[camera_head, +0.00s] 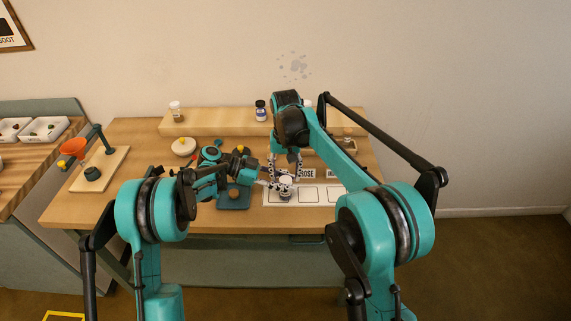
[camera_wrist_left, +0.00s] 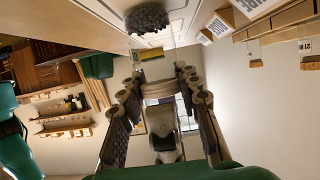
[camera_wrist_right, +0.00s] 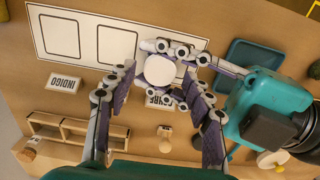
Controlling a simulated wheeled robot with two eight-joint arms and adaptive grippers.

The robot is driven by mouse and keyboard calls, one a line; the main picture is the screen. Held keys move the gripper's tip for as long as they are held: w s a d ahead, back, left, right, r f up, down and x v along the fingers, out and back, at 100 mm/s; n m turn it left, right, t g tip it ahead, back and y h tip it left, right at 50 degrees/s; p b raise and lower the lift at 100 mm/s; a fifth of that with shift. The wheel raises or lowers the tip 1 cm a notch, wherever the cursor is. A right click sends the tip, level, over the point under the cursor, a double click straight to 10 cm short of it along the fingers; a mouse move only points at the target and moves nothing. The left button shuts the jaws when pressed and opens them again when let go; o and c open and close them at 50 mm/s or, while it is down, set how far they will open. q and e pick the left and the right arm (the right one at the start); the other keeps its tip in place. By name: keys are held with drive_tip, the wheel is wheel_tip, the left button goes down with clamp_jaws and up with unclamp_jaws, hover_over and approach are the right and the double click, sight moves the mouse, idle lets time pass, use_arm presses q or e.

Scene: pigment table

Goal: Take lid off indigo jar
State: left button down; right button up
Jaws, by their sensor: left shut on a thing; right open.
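A jar (camera_head: 286,196) stands on the white mat near the table's front, its label unreadable. Its round white lid (camera_wrist_right: 160,70) faces up in the right wrist view. My left gripper (camera_head: 276,185) reaches in from the left and is shut on the jar; its fingers flank the jar in the right wrist view. A dark grainy mass (camera_wrist_left: 149,18) shows beyond its fingertips in the left wrist view. My right gripper (camera_wrist_right: 160,78) is open above the jar, its fingers spread on either side of the lid. I cannot tell if they touch it.
The mat (camera_head: 268,191) has outlined spaces. An INDIGO card (camera_wrist_right: 63,83) and other name cards stand behind it. A blue tray (camera_head: 233,197) lies left of the jar. A raised wooden shelf (camera_head: 215,123) at the back bears a dark-filled jar (camera_head: 261,110) and a pale jar (camera_head: 176,111).

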drive_tip(key=shift+f, duration=0.65)
clamp_jaws()
drive_tip(key=shift+o, duration=0.5)
unclamp_jaws()
wheel_tip(320, 180, up, 8)
drive_tip(key=shift+f, duration=0.1)
drive_tip(key=shift+c, duration=0.5)
drive_tip(key=shift+f, duration=3.9)
